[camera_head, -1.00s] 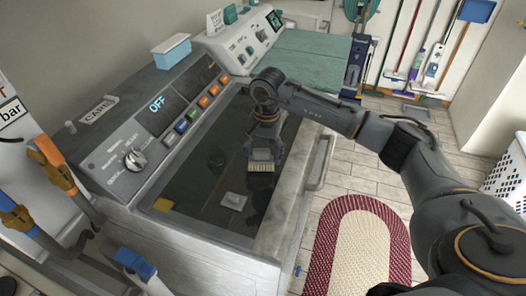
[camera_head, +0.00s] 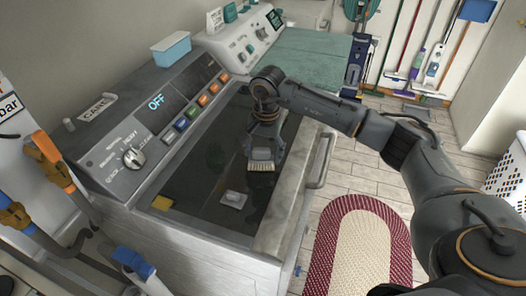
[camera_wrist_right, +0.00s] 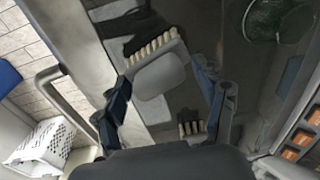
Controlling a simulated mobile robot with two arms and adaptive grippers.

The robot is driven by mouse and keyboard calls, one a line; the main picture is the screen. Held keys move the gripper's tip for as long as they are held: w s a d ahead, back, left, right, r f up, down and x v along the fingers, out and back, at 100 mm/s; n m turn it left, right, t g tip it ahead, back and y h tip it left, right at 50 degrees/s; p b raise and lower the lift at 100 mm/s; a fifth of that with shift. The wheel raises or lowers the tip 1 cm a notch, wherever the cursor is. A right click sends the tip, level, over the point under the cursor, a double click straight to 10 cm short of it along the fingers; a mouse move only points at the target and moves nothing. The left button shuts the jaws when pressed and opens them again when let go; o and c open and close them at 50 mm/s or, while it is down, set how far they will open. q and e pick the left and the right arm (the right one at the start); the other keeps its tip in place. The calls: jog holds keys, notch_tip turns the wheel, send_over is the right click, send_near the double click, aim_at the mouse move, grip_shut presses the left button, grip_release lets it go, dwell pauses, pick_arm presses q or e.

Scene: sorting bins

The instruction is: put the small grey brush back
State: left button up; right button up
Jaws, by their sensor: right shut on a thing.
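The small grey brush (camera_head: 262,156) has a grey body and a row of cream bristles. My right gripper (camera_head: 264,146) is shut on it, over the dark glassy top of the machine (camera_head: 205,180). The bristles point toward the front of the machine. In the right wrist view the brush (camera_wrist_right: 160,76) sits between the two fingers of my right gripper (camera_wrist_right: 163,84). I cannot tell whether the brush touches the dark surface. My left gripper is not in view.
A metal handle (camera_head: 321,160) runs along the right edge. A light blue box (camera_head: 171,49) stands on the panel.

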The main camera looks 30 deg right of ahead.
jog(key=shift+f+b, duration=0.35)
jog(key=shift+f, duration=0.05)
jog(key=o, duration=1.6)
jog(key=shift+o, duration=0.2)
